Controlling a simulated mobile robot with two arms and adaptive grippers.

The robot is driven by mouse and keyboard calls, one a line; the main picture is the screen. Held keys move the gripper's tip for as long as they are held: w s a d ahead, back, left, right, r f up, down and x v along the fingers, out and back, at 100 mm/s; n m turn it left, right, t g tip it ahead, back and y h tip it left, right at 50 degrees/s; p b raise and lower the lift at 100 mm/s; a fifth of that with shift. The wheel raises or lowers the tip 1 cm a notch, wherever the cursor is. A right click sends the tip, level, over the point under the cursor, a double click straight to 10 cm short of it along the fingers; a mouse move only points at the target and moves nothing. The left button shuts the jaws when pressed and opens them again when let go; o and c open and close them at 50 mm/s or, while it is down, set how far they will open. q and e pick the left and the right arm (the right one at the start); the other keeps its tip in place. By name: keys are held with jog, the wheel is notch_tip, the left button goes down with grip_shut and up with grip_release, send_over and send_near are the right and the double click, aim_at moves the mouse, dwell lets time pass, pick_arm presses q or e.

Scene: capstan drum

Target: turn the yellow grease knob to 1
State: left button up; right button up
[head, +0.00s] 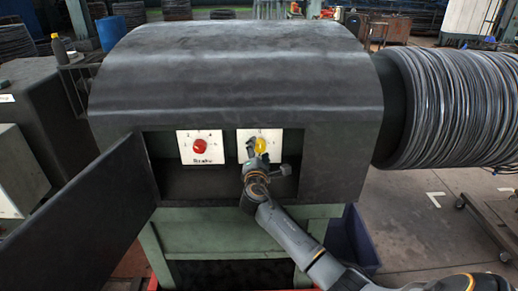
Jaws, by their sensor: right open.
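The yellow grease knob (261,145) sits on a white dial plate (273,135) inside an open recess in the front of the dark machine. Part of the plate, including its lower label, is hidden behind my gripper, and I cannot read which mark the knob points at. My right gripper (257,150) is open, in front of the yellow knob and over its left and lower side. I cannot tell whether the fingers touch the knob. My left gripper is not in view.
A red knob (200,146) on a second white plate sits to the left in the same recess. A dark door (80,215) stands open at the left. The machine's hood (240,70) overhangs the recess. A large wire coil (455,105) is at the right.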

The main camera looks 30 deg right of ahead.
jog(key=shift+w+d, duration=0.25)
jog(key=shift+w, duration=0.05)
jog(key=c, duration=1.2)
